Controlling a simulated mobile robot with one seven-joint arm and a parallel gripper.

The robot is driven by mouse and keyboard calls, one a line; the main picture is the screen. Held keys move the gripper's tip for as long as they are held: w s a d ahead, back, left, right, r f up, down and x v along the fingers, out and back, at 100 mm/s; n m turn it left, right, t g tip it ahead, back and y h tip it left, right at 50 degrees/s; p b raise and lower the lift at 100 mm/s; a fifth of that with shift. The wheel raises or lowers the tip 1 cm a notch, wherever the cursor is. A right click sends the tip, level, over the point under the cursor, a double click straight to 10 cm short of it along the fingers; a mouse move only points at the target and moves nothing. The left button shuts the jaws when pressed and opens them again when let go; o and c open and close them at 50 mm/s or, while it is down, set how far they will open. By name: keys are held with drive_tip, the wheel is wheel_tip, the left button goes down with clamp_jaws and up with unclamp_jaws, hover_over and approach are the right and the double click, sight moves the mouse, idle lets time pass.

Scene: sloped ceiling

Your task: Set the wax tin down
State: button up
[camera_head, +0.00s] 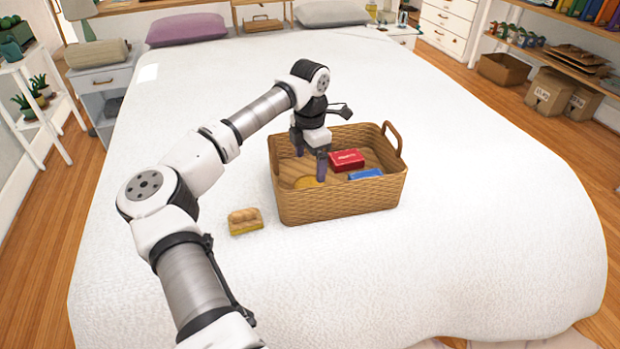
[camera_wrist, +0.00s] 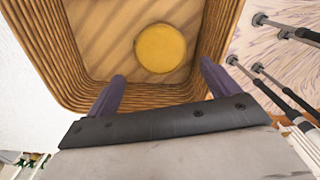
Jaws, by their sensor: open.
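A round yellow tin (camera_wrist: 160,48), which looks like the wax tin, lies flat on the floor of a wicker basket (camera_head: 340,204). In the head view only part of the tin (camera_head: 305,182) shows over the basket's near wall. My gripper (camera_head: 309,165) points down into the left part of the basket. In the wrist view my gripper (camera_wrist: 160,80) is open, with its two dark fingers apart and nothing between them. The tin lies beyond the fingertips in that view, apart from them.
A red box (camera_head: 347,160) and a blue packet (camera_head: 365,174) are in the basket, right of my gripper. An egg carton-like item (camera_head: 245,221) lies on the white bed (camera_head: 470,230), left of the basket. The bed is clear to the right. Two pillows (camera_head: 187,29) (camera_head: 331,13) lie behind.

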drive_tip(key=shift+r, duration=1.95)
